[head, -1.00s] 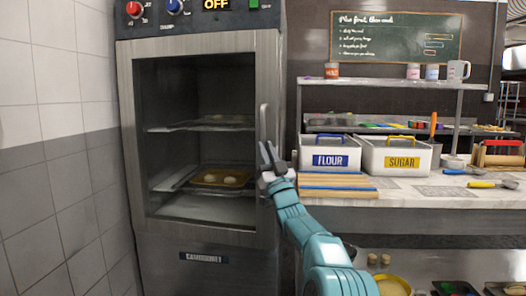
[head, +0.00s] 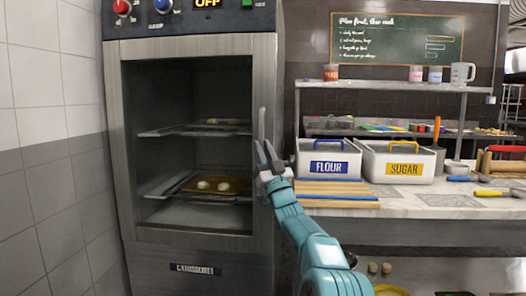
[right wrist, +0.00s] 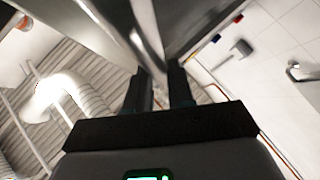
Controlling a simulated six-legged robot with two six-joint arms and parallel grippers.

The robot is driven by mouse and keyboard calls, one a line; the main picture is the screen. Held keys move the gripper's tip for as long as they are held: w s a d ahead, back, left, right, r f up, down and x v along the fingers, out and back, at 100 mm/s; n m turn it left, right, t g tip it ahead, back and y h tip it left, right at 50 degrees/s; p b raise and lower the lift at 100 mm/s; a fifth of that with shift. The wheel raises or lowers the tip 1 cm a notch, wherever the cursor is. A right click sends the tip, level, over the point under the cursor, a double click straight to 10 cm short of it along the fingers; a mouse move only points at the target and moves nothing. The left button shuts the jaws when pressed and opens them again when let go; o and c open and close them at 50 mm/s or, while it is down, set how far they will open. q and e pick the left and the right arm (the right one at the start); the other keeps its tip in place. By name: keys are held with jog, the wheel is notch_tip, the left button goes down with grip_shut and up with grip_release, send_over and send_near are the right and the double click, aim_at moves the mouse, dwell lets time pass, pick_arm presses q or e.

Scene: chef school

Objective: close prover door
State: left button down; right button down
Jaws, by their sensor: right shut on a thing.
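The prover (head: 185,258) is a tall steel cabinet at the left of the head view. Its front door frame (head: 262,85) surrounds a large window, through which racks and a tray with dough pieces (head: 212,186) show. A vertical handle (head: 262,125) stands on the door's right side. My right gripper (head: 267,162) is shut on the handle's lower part. In the right wrist view, the fingers (right wrist: 160,85) point at the pale handle bar (right wrist: 145,42) beside dark panels. I cannot tell how far ajar the door is. My left gripper is not in view.
A counter (head: 425,203) to the right holds a flour bin (head: 328,158), a sugar bin (head: 398,168) and a striped wooden board (head: 338,193). A tiled wall (head: 50,150) runs along the left of the prover. A shelf and chalkboard (head: 398,38) are behind the counter.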

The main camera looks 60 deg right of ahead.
jog(key=shift+s+d+f+m+g+h, duration=0.25)
jog(key=shift+d+f+m+g+h, duration=0.15)
jog(key=shift+d+m+h, duration=0.15)
jog(key=c, duration=1.1)
grip_release()
jog(key=shift+d+f, duration=0.15)
jog(key=shift+d, duration=0.15)
jog(key=shift+o, duration=0.2)
jog(key=shift+d+f, duration=0.1)
jog(key=shift+f, duration=0.15)
jog(key=b+v, duration=0.3)
jog(key=v, duration=1.3)
jog(key=shift+s+a+r, duration=0.25)
jog(key=shift+r, duration=0.05)
